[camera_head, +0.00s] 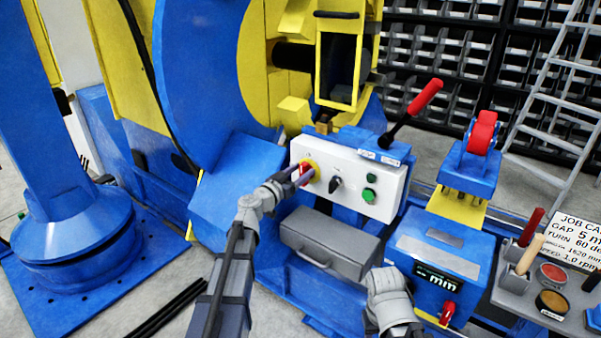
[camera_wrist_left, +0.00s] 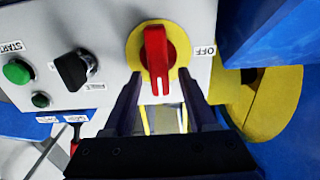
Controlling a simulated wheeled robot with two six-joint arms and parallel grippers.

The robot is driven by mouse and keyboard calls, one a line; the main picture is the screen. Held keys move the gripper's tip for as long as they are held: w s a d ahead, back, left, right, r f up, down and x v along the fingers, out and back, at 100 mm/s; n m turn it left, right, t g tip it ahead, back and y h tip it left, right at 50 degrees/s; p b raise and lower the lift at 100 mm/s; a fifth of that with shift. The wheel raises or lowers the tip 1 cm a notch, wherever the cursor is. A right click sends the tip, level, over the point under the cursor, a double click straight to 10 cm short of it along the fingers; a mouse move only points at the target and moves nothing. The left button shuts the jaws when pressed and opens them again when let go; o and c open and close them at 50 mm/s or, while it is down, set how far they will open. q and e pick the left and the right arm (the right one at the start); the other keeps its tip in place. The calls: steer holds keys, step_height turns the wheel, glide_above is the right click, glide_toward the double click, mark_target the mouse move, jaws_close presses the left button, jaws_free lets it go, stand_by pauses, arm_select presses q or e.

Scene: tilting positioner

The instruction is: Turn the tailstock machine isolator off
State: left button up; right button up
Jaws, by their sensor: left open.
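The isolator is a red rotary handle (camera_wrist_left: 157,55) on a yellow disc (camera_wrist_left: 133,47), mounted on a white control panel (camera_head: 338,165). In the left wrist view the handle stands upright in the picture, and the OFF label (camera_wrist_left: 204,51) is to the right of the disc, so the handle does not point at it. In the head view the isolator's yellow disc (camera_head: 315,166) is at the panel's left end, partly covered by my gripper. My left gripper (camera_head: 299,174) is open in front of it. In the wrist view its fingertips (camera_wrist_left: 161,80) are either side of the handle's lower end; contact cannot be told.
The panel also has a black selector (camera_head: 335,184) and green buttons (camera_head: 369,195). A red-gripped lever (camera_head: 425,97) rises behind it. A grey drawer box (camera_head: 330,243) sits below. A blue unit with a display (camera_head: 440,262) stands right, beside my right arm.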

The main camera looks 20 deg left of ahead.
arm_select(q)
jaws_close()
stand_by(0.3)
steer(key=shift+n, duration=0.3)
steer(key=shift+w+a+f+n+b, duration=0.1)
steer(key=shift+a+f+n+b, duration=0.25)
steer(key=shift+n, duration=2.5)
steer(key=shift+w+a+f+n+b, duration=0.1)
steer(key=shift+a+f+n+b, duration=0.2)
steer(key=shift+n, duration=2.6)
steer(key=shift+w+a+f+n+b, duration=0.1)
steer(key=shift+a+f+n+b, duration=0.2)
steer(key=shift+n, duration=2.55)
steer(key=shift+f, duration=0.1)
